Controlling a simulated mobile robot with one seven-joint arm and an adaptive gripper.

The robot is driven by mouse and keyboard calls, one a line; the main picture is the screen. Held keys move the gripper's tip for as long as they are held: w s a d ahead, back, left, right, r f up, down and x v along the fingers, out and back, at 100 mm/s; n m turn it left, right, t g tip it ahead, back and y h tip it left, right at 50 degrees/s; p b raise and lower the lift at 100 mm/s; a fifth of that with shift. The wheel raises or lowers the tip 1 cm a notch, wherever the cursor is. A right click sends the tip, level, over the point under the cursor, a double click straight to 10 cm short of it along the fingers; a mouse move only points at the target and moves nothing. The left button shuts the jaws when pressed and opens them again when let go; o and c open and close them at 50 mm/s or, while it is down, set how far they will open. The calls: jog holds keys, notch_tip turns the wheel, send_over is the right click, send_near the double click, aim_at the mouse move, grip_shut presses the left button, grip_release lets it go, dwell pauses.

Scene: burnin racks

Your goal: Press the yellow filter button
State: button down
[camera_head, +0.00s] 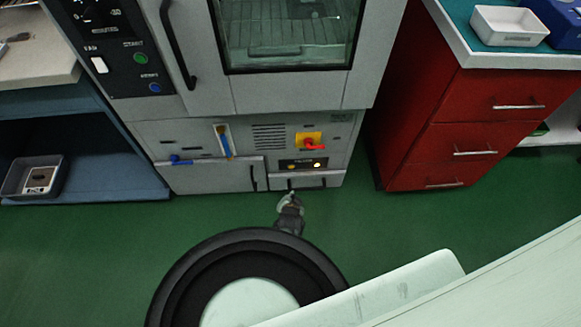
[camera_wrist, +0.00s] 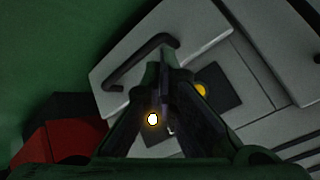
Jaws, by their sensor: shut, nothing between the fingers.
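A dark panel (camera_head: 303,160) low on the grey machine carries two yellow round spots. The right one (camera_head: 317,165) glows; the left one (camera_head: 291,166) is duller. In the wrist view the glowing one (camera_wrist: 153,119) shows between my fingers, and the plain yellow one (camera_wrist: 201,90) lies to their right. No label is readable, so I cannot tell which is the filter button. My gripper (camera_head: 290,194) is shut and empty, just in front of the machine's lower edge below the panel. Its fingers (camera_wrist: 164,78) hide part of the panel; contact cannot be told.
A red switch on a yellow plate (camera_head: 309,139) sits above the panel. A drawer handle (camera_head: 307,183) is below it and also shows in the wrist view (camera_wrist: 140,60). A red cabinet (camera_head: 440,130) stands right. Green floor is free in front.

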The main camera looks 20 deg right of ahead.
aim_at(291, 167)
jog(key=w+b, duration=0.1)
jog(key=w, duration=0.1)
jog(key=w+d+b, duration=0.1)
jog(key=w, duration=0.2)
jog(key=w+d+b, duration=0.1)
jog(key=w, duration=0.1)
jog(key=shift+w+f+b, duration=0.1)
jog(key=shift+w+b, duration=0.1)
jog(key=shift+b, duration=0.2)
jog(key=shift+w+d, duration=0.2)
jog(key=shift+w, duration=0.4)
jog(key=shift+w+b, duration=0.15)
jog(key=shift+b, duration=0.25)
dwell(0.3)
jog(key=shift+w+d, duration=0.1)
jog(key=shift+w, duration=0.1)
jog(key=shift+w+d+b, duration=0.15)
jog(key=shift+w+b, duration=0.3)
dwell(0.6)
jog(key=shift+s, duration=0.1)
jog(key=shift+s+a+p, duration=0.25)
jog(key=shift+s+p, duration=0.3)
jog(key=shift+s, duration=0.15)
jog(key=shift+s, duration=0.1)
